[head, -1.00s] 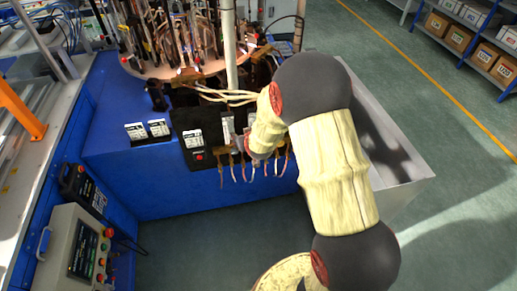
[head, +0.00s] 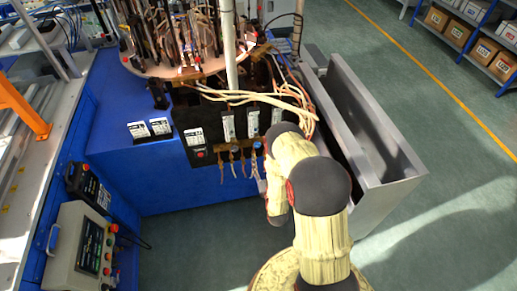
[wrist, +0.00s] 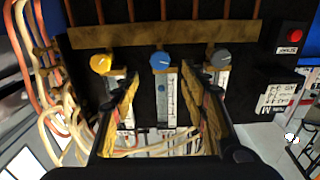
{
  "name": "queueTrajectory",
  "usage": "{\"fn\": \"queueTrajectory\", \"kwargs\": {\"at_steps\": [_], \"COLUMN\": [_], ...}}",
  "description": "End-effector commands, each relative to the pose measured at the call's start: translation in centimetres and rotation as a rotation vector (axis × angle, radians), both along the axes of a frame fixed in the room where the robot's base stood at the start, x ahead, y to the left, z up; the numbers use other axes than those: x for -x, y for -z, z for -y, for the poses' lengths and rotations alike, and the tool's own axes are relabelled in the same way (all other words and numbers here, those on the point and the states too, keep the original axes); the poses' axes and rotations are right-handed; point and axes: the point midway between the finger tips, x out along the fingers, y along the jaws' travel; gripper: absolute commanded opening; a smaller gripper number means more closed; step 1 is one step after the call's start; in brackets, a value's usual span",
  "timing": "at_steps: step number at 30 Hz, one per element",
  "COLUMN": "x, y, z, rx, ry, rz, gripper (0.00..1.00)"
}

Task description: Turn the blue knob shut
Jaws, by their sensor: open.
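The blue knob (wrist: 160,60) is on the black panel (wrist: 245,45), in the middle of a row with a yellow knob (wrist: 101,63) and a grey knob (wrist: 221,57). A short white mark shows on its face; whether it stands open or shut I cannot tell. My gripper (wrist: 167,82) is open and empty in the wrist view. Its two fingers lie to either side of the blue knob's line, with the knob seen between and beyond the tips, apparently not touched. In the head view my arm hides the gripper, and a small blue spot shows on the panel (head: 257,145).
A red button (wrist: 296,33) is at the panel's right in the wrist view. Loose pale and orange cables (wrist: 55,115) hang at the left. In the head view, a grey metal trough (head: 385,180) stands right of the blue machine (head: 170,185). The floor in front is clear.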

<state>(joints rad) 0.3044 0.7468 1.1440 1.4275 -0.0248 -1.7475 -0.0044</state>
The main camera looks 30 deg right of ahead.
Motion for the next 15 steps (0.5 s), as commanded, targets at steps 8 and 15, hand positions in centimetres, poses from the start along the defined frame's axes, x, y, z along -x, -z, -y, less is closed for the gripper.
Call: {"fn": "queueTrajectory", "kwargs": {"at_steps": [8, 15], "x": [-4.1, -6.5], "y": [0.0, 0.0], "z": [1.2, 1.8], "rx": [0.001, 0.0], "ry": [0.0, 0.0], "rz": [0.004, 0.0], "gripper": [0.44, 0.44]}}
